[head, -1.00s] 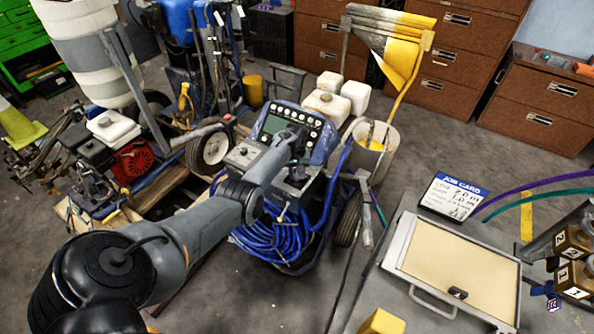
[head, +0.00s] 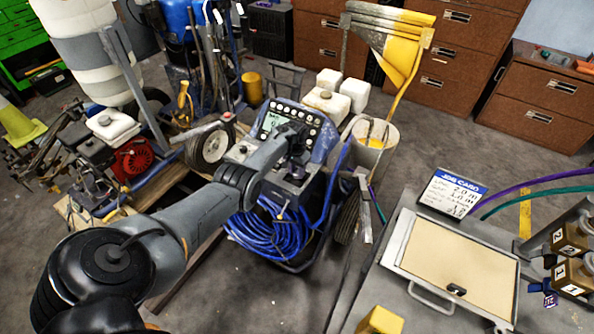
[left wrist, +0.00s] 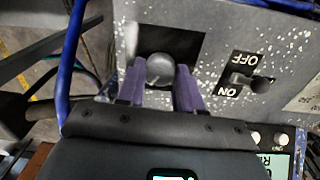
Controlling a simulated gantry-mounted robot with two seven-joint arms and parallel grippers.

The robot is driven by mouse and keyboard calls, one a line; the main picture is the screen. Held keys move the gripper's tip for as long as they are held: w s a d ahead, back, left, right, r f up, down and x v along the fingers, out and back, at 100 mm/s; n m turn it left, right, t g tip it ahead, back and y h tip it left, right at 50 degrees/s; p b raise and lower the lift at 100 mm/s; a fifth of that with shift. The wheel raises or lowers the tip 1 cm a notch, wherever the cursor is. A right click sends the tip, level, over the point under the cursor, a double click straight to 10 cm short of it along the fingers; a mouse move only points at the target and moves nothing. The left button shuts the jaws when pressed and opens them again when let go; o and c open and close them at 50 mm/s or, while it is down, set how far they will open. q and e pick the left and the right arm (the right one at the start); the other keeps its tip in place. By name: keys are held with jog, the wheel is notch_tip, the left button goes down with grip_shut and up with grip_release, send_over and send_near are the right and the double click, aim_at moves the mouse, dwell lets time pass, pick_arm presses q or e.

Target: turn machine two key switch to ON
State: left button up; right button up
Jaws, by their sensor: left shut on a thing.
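The line striper's console (head: 318,148) stands mid-scene in the head view, with a lit display (head: 271,122) and rows of round buttons. In the left wrist view, a dark key switch (left wrist: 252,83) sits on the speckled panel (left wrist: 215,35), between inverted OFF and ON labels. I cannot tell which label it points at. My left gripper (left wrist: 160,88) is left of this switch, apart from it. Its purple fingers are shut on a round grey knob (left wrist: 160,68) in front of a black slot. In the head view my left gripper (head: 293,160) is mostly hidden by its own wrist.
Blue hose (head: 262,238) is coiled below the console. A white bucket (head: 375,140) stands to its right. A job card (head: 448,192) lies near a beige-topped case (head: 455,260) at lower right. Another machine with a red engine (head: 135,160) stands left.

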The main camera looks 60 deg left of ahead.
aim_at(297, 172)
dwell(0.3)
pick_arm(q)
jog(key=o, duration=1)
jog(key=shift+o, duration=0.2)
notch_tip(297, 172, up, 11)
jog(key=p, duration=0.5)
jog(key=shift+a+f, duration=0.15)
jog(key=shift+s, duration=0.1)
